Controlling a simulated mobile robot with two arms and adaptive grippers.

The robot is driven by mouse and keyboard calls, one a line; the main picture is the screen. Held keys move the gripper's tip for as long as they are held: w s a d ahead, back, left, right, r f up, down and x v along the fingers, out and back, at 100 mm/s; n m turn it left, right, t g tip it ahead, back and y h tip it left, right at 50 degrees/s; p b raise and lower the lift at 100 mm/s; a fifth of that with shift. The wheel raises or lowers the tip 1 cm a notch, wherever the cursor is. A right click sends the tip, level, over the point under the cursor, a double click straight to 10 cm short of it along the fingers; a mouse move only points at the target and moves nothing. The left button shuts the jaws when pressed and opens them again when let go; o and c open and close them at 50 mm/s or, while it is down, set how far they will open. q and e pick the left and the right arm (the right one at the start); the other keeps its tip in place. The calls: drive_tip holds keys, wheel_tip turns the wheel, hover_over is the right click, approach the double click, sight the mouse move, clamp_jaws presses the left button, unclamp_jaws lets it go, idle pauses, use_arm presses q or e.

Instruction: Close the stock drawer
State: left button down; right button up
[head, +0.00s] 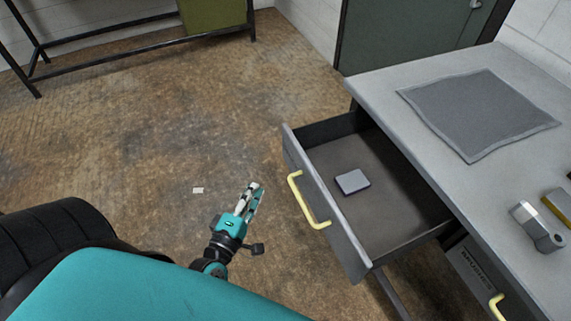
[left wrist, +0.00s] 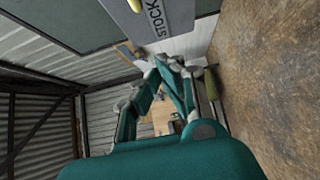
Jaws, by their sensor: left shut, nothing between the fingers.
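The stock drawer (head: 322,205) is pulled out from the grey bench, with a yellow handle (head: 308,201) on its front. A small grey and dark blue box (head: 352,181) lies inside it. My left gripper (head: 254,188) is shut and empty, to the left of the drawer front and apart from it. In the left wrist view, the gripper (left wrist: 172,62) points toward a grey panel (left wrist: 160,20) lettered STOCK at the top. A piece of the yellow handle (left wrist: 137,5) shows at that view's top edge. My right gripper is not in view.
The bench top (head: 378,83) holds a grey mat (head: 480,112) and a metal part (head: 537,227) at the right. A lower drawer with a yellow handle (head: 497,306) sits below. A small white scrap (head: 198,190) lies on the open floor at left.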

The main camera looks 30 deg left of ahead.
use_arm(q)
drive_tip(key=shift+w+d+p, duration=0.25)
drive_tip(key=shift+w, duration=1.65)
drive_tip(key=shift+w+d+p, duration=0.2)
drive_tip(key=shift+w+p, duration=0.05)
drive_tip(key=shift+w, duration=1.7)
drive_tip(key=shift+w+d+p, duration=0.25)
drive_tip(key=shift+w, duration=1.65)
